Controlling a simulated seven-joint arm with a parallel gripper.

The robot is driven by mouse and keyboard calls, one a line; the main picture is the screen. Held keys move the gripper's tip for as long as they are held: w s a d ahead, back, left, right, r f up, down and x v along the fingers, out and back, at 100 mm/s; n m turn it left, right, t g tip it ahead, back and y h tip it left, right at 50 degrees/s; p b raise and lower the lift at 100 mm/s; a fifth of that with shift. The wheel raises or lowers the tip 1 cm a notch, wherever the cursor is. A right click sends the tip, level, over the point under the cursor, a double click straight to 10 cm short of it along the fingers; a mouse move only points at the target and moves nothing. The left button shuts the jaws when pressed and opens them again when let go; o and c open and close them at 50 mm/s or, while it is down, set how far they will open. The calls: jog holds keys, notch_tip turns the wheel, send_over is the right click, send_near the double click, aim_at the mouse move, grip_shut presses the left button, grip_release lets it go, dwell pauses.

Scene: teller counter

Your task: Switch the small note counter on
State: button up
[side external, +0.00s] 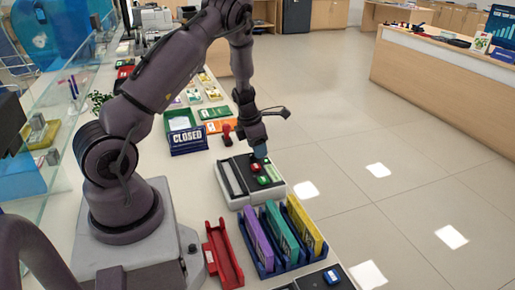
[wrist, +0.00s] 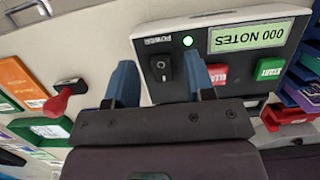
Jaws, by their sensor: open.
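The small note counter (side external: 233,181) is a pale box with a dark top, a red button and a green button, standing near the counter's right edge. In the wrist view its dark panel (wrist: 220,65) appears upside down. It carries a black rocker switch (wrist: 161,68) under the word POWER, a lit green lamp (wrist: 188,41) and a lit display (wrist: 251,36) reading 000 NOTES. My gripper (side external: 261,152) is over the panel, open and empty.
A red stamp (wrist: 62,100) lies left of the note counter in the wrist view. A blue rack (side external: 262,262) of coloured folders and a red tray (side external: 223,257) stand in front of it. A CLOSED sign (side external: 188,139) stands behind left. Floor is open to the right.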

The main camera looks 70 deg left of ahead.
jog(key=v, duration=1.2)
